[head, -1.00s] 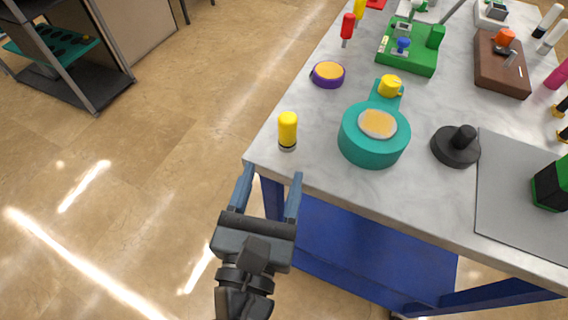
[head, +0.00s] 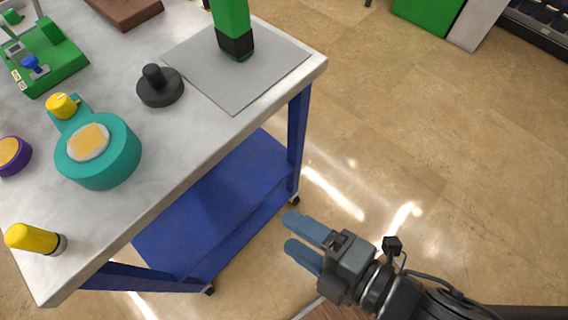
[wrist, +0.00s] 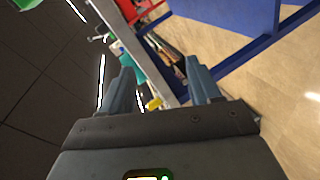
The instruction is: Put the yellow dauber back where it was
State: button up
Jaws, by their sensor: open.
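In the wrist view my gripper's blue fingers (wrist: 160,80) are spread with nothing held.
A teal round device (head: 112,165) with a yellow knob, a purple-rimmed pot (head: 12,155), a black knobbed disc (head: 160,88) and a green-black block (head: 232,28) on a grey mat (head: 282,62) stand on the table (head: 185,135). A blue lower shelf (head: 215,205) lies below.

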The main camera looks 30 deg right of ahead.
jog(key=s+d+r+m+h, duration=0.2)
jog(key=s+d+m, duration=0.3)
jog(key=m, duration=0.4)
jog(key=s+d+r+m+t+h, duration=0.1)
jog(key=s+d+r+m+h, duration=0.1)
jog(key=s+d+r+m, duration=0.3)
jog(key=d+m, duration=0.2)
jog(key=m, duration=0.2)
jog(key=shift+r+h, duration=0.3)
